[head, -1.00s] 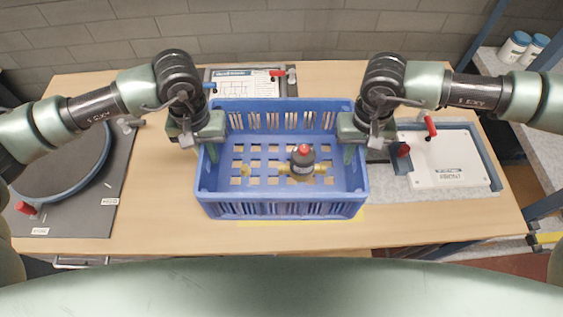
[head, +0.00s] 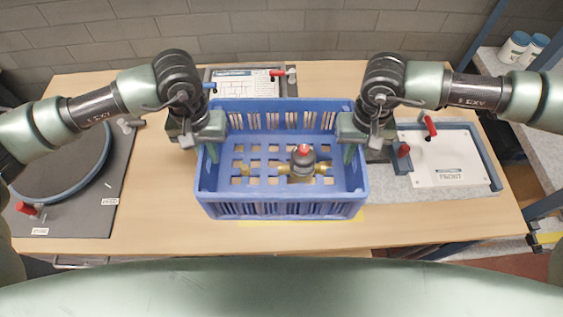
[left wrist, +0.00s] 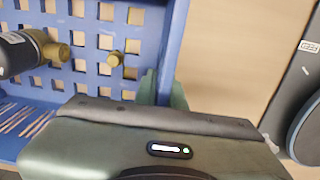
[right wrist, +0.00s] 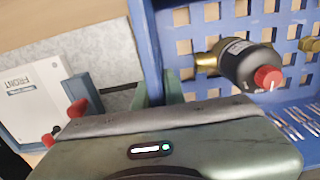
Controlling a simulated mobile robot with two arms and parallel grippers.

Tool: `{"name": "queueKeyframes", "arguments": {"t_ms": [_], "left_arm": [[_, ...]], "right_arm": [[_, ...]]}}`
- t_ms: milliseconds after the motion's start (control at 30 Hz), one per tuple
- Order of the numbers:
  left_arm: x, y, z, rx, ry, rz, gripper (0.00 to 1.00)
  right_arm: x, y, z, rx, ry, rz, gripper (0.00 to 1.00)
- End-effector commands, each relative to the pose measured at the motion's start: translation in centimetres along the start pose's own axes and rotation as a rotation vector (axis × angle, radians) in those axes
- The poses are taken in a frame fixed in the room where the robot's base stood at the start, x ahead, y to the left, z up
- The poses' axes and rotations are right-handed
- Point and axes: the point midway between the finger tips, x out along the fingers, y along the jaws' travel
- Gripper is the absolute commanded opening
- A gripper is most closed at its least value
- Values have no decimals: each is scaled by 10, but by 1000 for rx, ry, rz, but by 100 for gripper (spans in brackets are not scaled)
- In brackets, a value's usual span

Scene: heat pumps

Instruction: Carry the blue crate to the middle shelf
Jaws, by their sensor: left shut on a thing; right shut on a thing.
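The blue crate (head: 282,209) is on or just above the wooden table in the middle of the head view; I cannot tell if it touches the table. It holds a dark pump with a red cap and brass ends (head: 302,163). My left gripper (head: 208,145) is shut on the crate's left wall, and my right gripper (head: 350,145) is shut on its right wall. The wrist views show the crate walls (left wrist: 174,45) (right wrist: 150,50) at the jaws; the fingertips are partly hidden. The middle shelf cannot be made out.
A grey mat with a round dark part (head: 60,165) lies at the left. A white panel in a blue-edged fixture (head: 445,160) is at the right. A clipped sheet (head: 245,85) lies behind the crate. A blue-framed rack with white jars (head: 515,47) stands at the far right.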

Motion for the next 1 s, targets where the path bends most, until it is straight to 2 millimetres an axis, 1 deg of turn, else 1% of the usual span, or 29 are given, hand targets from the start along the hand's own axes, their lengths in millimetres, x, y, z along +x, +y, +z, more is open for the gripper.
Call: {"name": "queueKeyframes", "arguments": {"t_ms": [267, 533, 667, 1000], "left_arm": [[-1, -1, 0, 0, 1, -3, 0], [-8, 0, -1, 0, 4, -2, 0], [-18, 0, -1, 0, 4, -2, 0], [-47, -1, -1, 0, 3, -2, 0]], "right_arm": [[0, 1, 0, 1, 0, 4, 0], [-8, 1, -1, 1, 3, 3, 0], [-17, 1, -1, 1, 3, 3, 0], [-47, 1, -1, 1, 2, 4, 0]]}}
